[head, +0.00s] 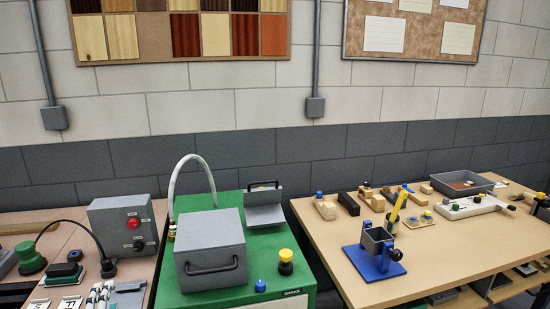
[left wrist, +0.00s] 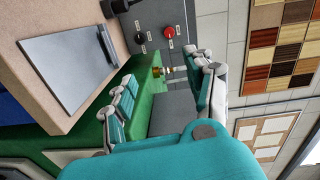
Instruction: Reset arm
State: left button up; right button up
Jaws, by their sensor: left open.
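My left gripper (head: 101,293) shows in the head view only as white and teal fingertips at the bottom edge, left of a grey plate. In the left wrist view, my left gripper (left wrist: 163,92) has its two jointed white and teal fingers spread apart. Nothing is between them in its grip. The green bench and a small brass fitting (left wrist: 157,71) show beyond the fingers. The rest of the left arm is out of the head view. My right gripper is in neither view.
A grey control box (head: 124,225) with a red button stands left of the green bench (head: 195,203). That bench holds a grey lidded chamber (head: 210,245). The grey plate (head: 129,294) lies near the front left. A tan table (head: 335,240) at right carries a blue-based fixture (head: 374,264) and tools.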

pick_arm(q)
jog(key=s+d+f+n+g+h, duration=0.1)
jog(key=s+d+f+n+g, duration=0.3)
jog(key=s+f, duration=0.25)
jog(key=s+d+f+n+g, duration=0.4)
jog(key=s+f+n, duration=0.15)
jog(key=s, duration=0.25)
jog(key=s+d+f+n+g+h, duration=0.1)
jog(key=s+d+g+h, duration=0.15)
jog(key=s+d, duration=0.4)
jog(key=s+d+f+n+g+h, duration=0.2)
jog(key=s+d+g, duration=0.15)
jog(key=s, duration=0.55)
notch_tip(320, 180, down, 25)
jog(key=s+a+f+g, duration=0.1)
jog(key=s+a+f, duration=0.1)
jog(key=s+f, duration=1.5)
jog(key=shift+s+a+m+g+y, duration=0.25)
jog(key=shift+a+m+g+y, duration=0.1)
jog(key=shift+m+g, duration=0.1)
jog(key=shift+a, duration=0.1)
